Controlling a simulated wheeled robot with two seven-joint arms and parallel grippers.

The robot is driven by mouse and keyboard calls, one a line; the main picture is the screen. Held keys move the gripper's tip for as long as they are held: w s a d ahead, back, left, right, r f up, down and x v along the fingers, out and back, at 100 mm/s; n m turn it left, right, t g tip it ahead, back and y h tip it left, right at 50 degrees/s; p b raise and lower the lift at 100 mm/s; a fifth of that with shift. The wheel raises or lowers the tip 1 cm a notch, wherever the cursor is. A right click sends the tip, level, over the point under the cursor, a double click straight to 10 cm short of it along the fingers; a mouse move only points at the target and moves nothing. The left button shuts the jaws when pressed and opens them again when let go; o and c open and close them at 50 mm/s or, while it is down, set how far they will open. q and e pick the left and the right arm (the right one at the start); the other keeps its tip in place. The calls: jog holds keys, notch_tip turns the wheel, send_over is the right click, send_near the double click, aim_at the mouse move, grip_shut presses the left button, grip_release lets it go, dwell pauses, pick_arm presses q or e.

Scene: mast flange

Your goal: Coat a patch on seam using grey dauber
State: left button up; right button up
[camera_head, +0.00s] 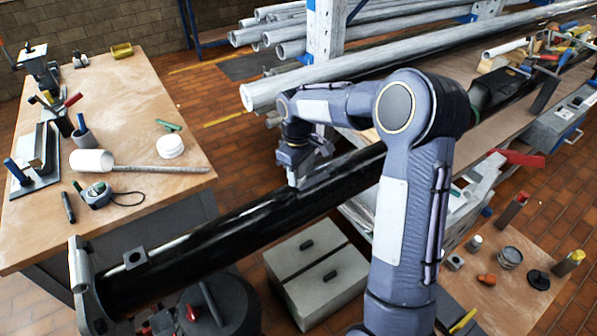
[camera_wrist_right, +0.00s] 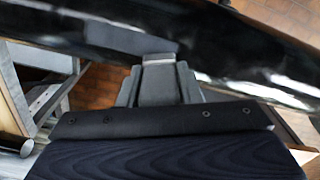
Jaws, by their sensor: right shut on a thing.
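The long black mast (camera_head: 230,228) runs slantwise from the lower left to the upper right of the head view. My right gripper (camera_head: 296,180) points down at the mast's upper side, about midway along the near stretch. In the right wrist view, the gripper (camera_wrist_right: 158,66) is shut on a small grey piece (camera_wrist_right: 158,59), which I take to be the grey dauber. Its tip lies against or just before the mast (camera_wrist_right: 255,68); I cannot tell if it touches. A dull grey sheen shows on the mast beside the tip. I cannot make out the seam. My left gripper is out of view.
A wooden bench (camera_head: 160,95) at the left holds a white cup, a white round tub (camera_head: 170,146) and tools. A low table at the lower right holds a grey pot (camera_head: 510,257) and handled tools. Pale boxes (camera_head: 318,270) stand below the mast. Pipes (camera_head: 330,75) lie behind.

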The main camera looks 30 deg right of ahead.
jog(key=shift+r+p, duration=2.35)
jog(key=shift+r, duration=0.7)
jog(key=shift+r, duration=1.45)
